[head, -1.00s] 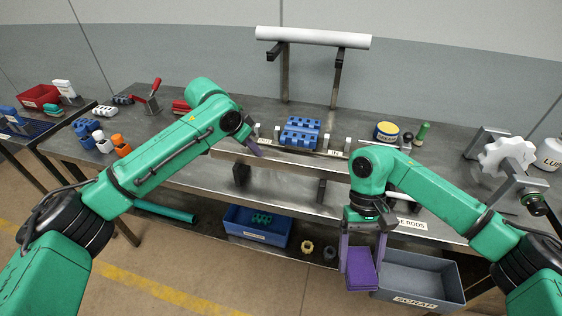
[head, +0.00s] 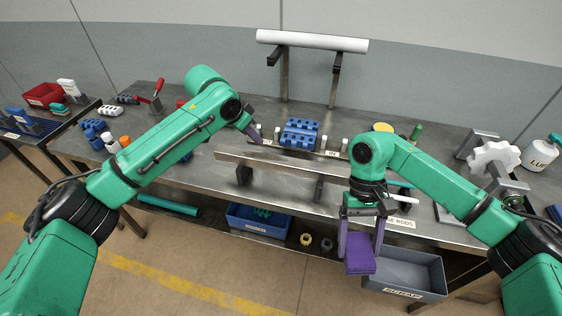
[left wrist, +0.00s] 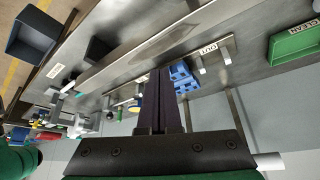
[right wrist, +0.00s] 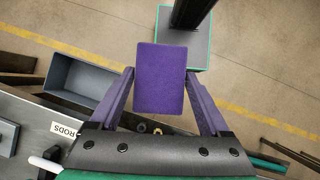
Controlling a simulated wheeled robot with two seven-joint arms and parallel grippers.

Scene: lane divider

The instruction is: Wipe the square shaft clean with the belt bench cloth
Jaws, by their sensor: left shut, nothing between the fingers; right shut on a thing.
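The square shaft (head: 290,167) is a long grey steel bar resting on dark supports along the bench's front. In the left wrist view the shaft (left wrist: 120,65) runs diagonally, and a dull, darker patch shows near its middle. The belt bench cloth (head: 360,262) is a purple folded pad. My right gripper (head: 360,248) is shut on it and holds it below bench height, in front of the scrap bin, apart from the shaft. The cloth (right wrist: 161,78) spans both fingers in the right wrist view. My left gripper (head: 258,140) is shut and empty above the shaft's left part.
A grey scrap bin (head: 425,272) stands low at the right. A blue bin (head: 258,222) is on the lower shelf. Behind the shaft are a blue block (head: 300,134) and small white posts. A white roller (head: 312,41) stands at the back. A white knob fixture (head: 493,158) is right.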

